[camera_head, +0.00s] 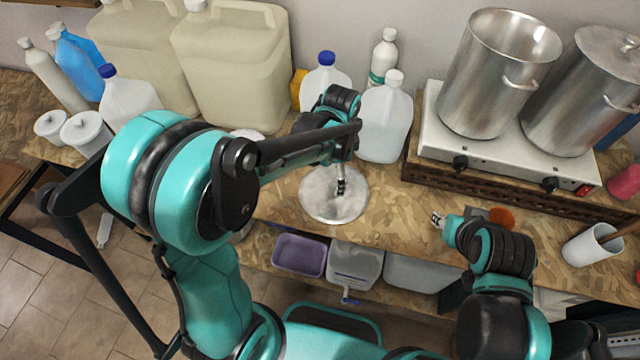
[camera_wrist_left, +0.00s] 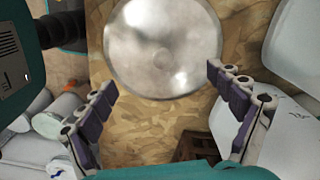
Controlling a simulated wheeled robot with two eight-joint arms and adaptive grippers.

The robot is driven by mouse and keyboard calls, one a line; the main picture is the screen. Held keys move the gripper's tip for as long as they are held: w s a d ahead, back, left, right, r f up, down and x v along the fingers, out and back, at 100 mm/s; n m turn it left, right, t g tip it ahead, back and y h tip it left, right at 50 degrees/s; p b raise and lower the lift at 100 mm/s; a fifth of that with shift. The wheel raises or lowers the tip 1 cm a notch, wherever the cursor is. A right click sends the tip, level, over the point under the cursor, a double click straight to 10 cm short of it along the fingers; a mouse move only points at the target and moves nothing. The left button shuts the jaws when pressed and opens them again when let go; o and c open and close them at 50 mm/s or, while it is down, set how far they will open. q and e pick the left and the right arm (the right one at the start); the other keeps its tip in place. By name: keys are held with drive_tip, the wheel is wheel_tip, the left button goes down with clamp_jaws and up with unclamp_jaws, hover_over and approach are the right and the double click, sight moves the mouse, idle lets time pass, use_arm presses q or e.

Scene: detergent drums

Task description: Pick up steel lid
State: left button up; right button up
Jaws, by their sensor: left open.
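The steel lid (camera_head: 318,205) is a round, shiny disc lying on the wooden worktop near its front edge in the head view. In the left wrist view the lid (camera_wrist_left: 160,45) fills the top middle, cut by the top edge. My left gripper (camera_head: 341,188) is over the lid in the head view, its fingers pointing down. In the left wrist view my left gripper (camera_wrist_left: 163,82) is open, with fingers spread and nothing between them. I cannot tell the exact gap to the lid. My right gripper (camera_head: 437,217) is over the worktop to the right, small and its jaws unclear.
An open steel pot (camera_head: 492,85) and a lidded pot (camera_head: 585,95) stand on a white burner (camera_head: 445,135) at the right. Plastic jugs (camera_head: 385,120) and large beige canisters (camera_head: 235,65) line the back.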

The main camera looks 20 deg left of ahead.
sight(334, 185)
use_arm(q)
drive_tip(key=shift+d+f, duration=0.15)
drive_tip(key=shift+f, duration=0.35)
drive_tip(key=f, duration=0.2)
drive_tip(key=f+b, duration=0.1)
drive_tip(key=f, duration=0.2)
drive_tip(key=shift+w+a+f, duration=0.2)
drive_tip(key=shift+w+f, duration=0.1)
drive_tip(key=shift+f+b, duration=0.35)
drive_tip(key=shift+f, duration=0.2)
drive_tip(key=shift+s, duration=0.1)
clamp_jaws()
